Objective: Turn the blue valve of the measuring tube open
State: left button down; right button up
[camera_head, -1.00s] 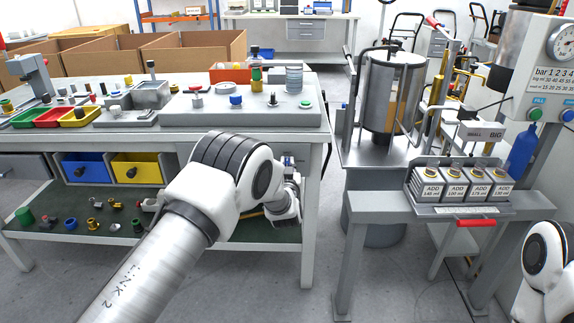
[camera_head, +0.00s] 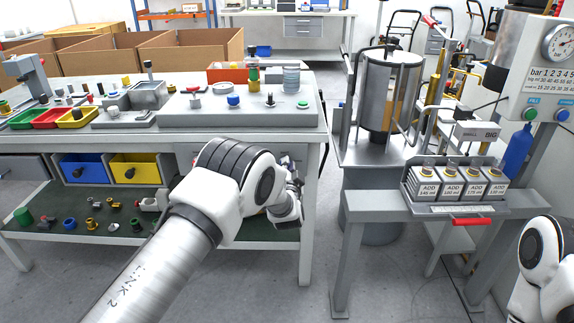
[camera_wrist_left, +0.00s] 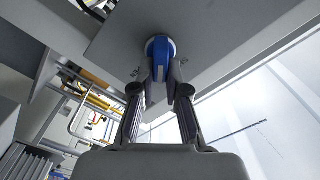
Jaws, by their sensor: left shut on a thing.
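The blue valve (camera_wrist_left: 158,47) shows in the left wrist view as a round knob with a ridge, set on a flat grey panel (camera_wrist_left: 215,30). My left gripper (camera_wrist_left: 160,84) is shut on the valve's ridge, a fingertip on each side. In the head view my left gripper (camera_head: 289,185) is at the front of the workbench, below its top, mostly behind my own wrist; the valve in its grip is hidden there. I cannot make out the measuring tube. My right gripper is out of view.
The workbench (camera_head: 180,138) carries a grey fixture block (camera_head: 205,118) with knobs and parts; bins and loose parts sit below. Open floor lies between bench and stand.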

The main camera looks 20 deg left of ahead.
pick_arm(q)
jog(key=shift+d+f+m, duration=0.1)
jog(key=shift+f+m, duration=0.05)
jog(key=shift+m, duration=1.25)
jog(key=shift+d+f+m, duration=0.1)
jog(key=shift+f+m, duration=0.1)
jog(key=shift+m, duration=1.2)
jog(key=shift+f+m, duration=0.15)
jog(key=shift+m, duration=1.25)
jog(key=c, duration=1.2)
grip_release()
jog(key=v, duration=1.2)
